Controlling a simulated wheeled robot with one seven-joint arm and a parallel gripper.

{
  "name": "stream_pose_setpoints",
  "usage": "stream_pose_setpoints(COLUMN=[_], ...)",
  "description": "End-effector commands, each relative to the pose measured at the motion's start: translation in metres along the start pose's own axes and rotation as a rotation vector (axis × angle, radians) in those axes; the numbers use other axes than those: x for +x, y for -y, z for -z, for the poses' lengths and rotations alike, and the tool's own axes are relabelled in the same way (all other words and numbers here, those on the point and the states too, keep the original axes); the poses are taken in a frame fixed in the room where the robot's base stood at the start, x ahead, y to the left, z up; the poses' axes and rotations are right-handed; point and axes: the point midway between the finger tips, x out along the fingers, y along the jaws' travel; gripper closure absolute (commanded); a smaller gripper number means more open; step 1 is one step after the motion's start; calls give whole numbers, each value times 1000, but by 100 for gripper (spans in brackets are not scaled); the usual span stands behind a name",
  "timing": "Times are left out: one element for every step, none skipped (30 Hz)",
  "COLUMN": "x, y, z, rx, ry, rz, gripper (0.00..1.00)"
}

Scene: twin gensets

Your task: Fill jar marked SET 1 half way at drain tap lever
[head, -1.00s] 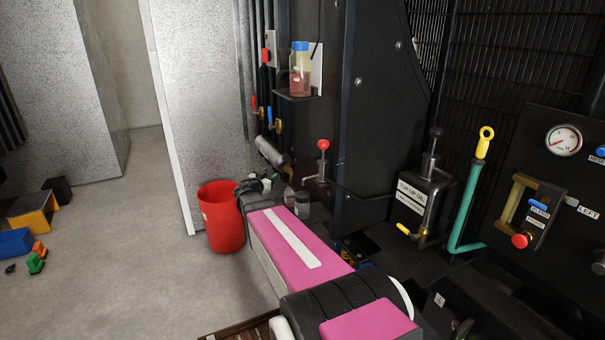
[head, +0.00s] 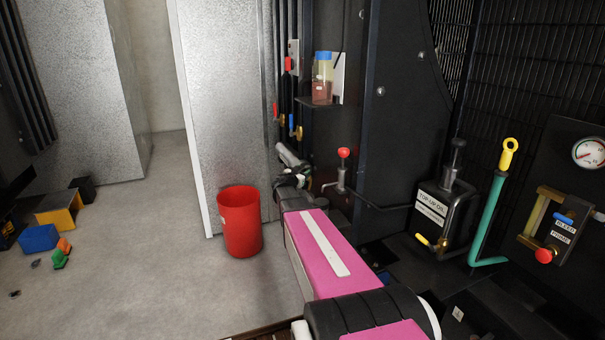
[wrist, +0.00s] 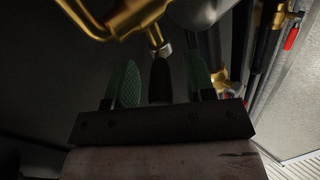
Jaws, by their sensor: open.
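My gripper (head: 293,180) is at the far end of my pink arm, beside the dark cabinet. In the wrist view its green fingers (wrist: 161,80) are apart, with a black handle-like piece (wrist: 159,82) on a metal stem between them; I cannot tell if they touch it. A brass pipe (wrist: 120,22) crosses just ahead. A jar with a blue lid (head: 323,80) and amber-red contents stands on a small shelf; its label is unreadable. A red-knobbed lever (head: 343,154) stands right of my gripper. I cannot tell which part is the drain tap lever. No SET 1 marking is readable.
A red bin (head: 240,222) stands on the floor left of my arm. Red and blue valve handles (head: 291,122) hang on pipes above my gripper. The top-up oil unit (head: 440,212) and a green pipe (head: 488,222) are at right.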

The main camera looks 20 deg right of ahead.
Motion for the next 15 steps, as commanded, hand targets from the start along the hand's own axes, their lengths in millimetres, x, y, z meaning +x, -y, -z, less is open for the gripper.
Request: stream_pose_setpoints(x=[2,2,2,2,2,2,2,2,2,2,2,2,2,2,2], y=[0,0,0,0,0,0,0,0,0,0,0,0,0,0,0], z=[0,0,0,0,0,0,0,0,0,0,0,0,0,0,0], rx=[0,0,0,0,0,0,0,0,0,0,0,0,0,0,0], ry=[0,0,0,0,0,0,0,0,0,0,0,0,0,0,0], rz=[0,0,0,0,0,0,0,0,0,0,0,0,0,0,0], gripper=[50,50,50,50,50,50,50,50,50,60,70,83,93,100,100])
